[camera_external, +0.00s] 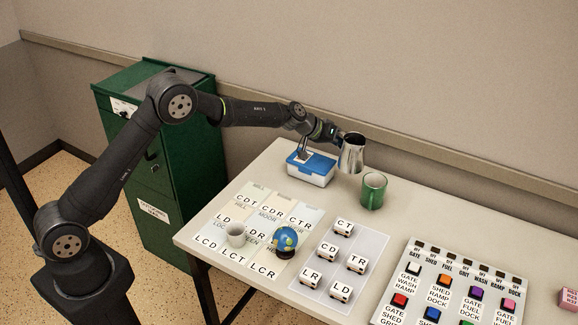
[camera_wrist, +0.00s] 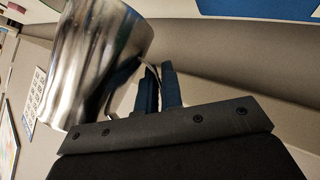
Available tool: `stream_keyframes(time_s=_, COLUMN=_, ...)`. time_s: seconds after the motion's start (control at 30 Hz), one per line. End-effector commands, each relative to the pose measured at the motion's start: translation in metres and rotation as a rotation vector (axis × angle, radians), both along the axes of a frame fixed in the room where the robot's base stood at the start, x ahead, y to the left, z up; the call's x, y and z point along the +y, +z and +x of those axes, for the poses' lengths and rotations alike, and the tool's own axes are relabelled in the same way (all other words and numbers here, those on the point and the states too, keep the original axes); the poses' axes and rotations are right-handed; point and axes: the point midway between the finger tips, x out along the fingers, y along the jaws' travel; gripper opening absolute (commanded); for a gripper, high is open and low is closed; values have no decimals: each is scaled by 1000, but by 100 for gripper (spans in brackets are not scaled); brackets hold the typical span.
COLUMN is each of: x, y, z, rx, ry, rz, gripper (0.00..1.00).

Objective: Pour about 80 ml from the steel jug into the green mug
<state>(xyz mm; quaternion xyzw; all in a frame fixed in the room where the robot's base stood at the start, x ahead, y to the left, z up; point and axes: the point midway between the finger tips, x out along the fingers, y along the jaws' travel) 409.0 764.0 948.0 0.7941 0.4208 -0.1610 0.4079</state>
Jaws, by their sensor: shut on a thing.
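The steel jug (camera_external: 352,154) is held up above the far part of the table, looking close to upright or slightly tilted. My gripper (camera_external: 335,132) is shut on its handle side, at the jug's left. In the wrist view the shiny jug (camera_wrist: 88,62) fills the upper left, and the blue fingers of my gripper (camera_wrist: 158,88) are closed beside it at the handle. The green mug (camera_external: 373,190) stands upright on the table, to the right of and below the jug, apart from it. The liquid inside jug and mug cannot be seen.
A blue-lidded white box (camera_external: 311,175) stands left of the jug. A panel of coloured buttons (camera_external: 450,290) lies at right. A green cabinet (camera_external: 160,170) is behind my arm.

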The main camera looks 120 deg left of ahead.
Motion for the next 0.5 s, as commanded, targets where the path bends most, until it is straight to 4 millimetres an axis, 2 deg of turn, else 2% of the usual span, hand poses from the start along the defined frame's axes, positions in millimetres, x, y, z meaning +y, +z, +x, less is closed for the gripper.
stream_keyframes(time_s=0.1, x=17, y=-6, z=-22, rx=-8, ry=25, rz=-7, gripper=0)
stream_keyframes(time_s=0.2, x=26, y=-9, z=-33, rx=-14, ry=39, rz=-12, gripper=0)
stream_keyframes(time_s=0.5, x=32, y=-12, z=-41, rx=-22, ry=51, rz=-18, gripper=0)
